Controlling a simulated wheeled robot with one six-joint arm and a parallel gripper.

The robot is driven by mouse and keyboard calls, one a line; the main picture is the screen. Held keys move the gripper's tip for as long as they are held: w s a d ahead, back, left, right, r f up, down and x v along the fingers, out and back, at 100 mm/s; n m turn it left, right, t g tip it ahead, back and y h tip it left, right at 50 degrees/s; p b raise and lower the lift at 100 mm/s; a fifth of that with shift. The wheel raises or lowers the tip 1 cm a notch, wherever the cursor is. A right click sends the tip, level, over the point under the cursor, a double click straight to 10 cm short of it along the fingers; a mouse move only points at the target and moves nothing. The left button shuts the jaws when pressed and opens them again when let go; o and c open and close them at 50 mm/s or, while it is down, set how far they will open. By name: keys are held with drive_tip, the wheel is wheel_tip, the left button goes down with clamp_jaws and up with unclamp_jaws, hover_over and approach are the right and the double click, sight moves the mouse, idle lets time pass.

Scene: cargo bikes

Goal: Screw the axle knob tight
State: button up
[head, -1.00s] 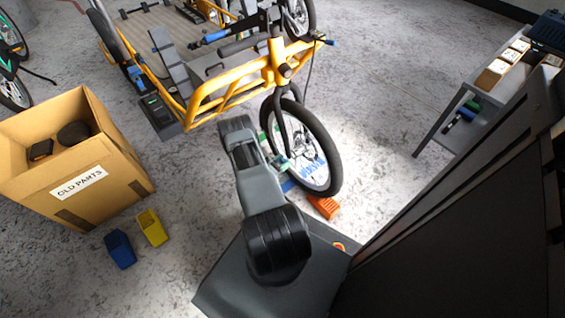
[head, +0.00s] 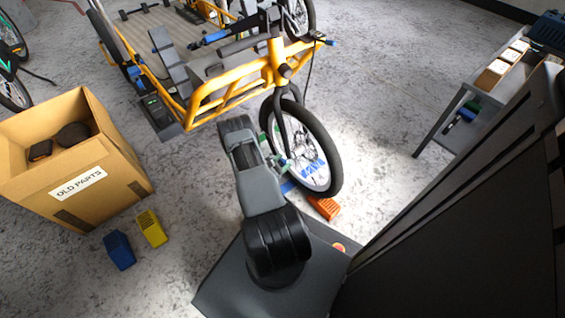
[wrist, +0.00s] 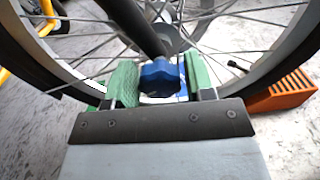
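The blue lobed axle knob (wrist: 158,78) is at the wheel's hub, at the end of the dark fork leg (wrist: 142,30) in the wrist view. My gripper (wrist: 162,84) has green fingers, one on each side of the knob. The fingers stand apart, with a narrow gap visible at the knob's right; contact on the left side cannot be told. In the head view my gripper (head: 277,158) is at the left side of the front wheel (head: 330,140), and my arm partly hides it. The knob is not clear there.
The yellow cargo bike (head: 230,82) stands behind. An orange block (head: 325,207) touches the floor by the wheel. An OLD PARTS box (head: 120,170) stands left, with yellow (head: 151,228) and blue (head: 119,250) pieces near it. A grey table (head: 455,105) is at right.

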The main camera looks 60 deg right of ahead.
drive_tip(key=shift+o, duration=1.3)
drive_tip(key=p+v, duration=0.3)
drive_tip(key=v, duration=1)
drive_tip(key=shift+w+a, duration=0.2)
drive_tip(key=shift+a, duration=0.15)
drive_tip(key=s+d+n, duration=0.1)
drive_tip(key=d, duration=0.3)
drive_tip(key=s+d+n+b, duration=0.1)
drive_tip(key=s+d+n, duration=0.1)
drive_tip(key=d, duration=0.3)
drive_tip(key=s+d+n, duration=0.1)
drive_tip(key=d+n, duration=0.1)
drive_tip(key=d, duration=0.3)
drive_tip(key=shift+s+d+r+b, duration=0.1)
drive_tip(key=shift+s+b, duration=0.2)
drive_tip(key=shift+b, duration=0.05)
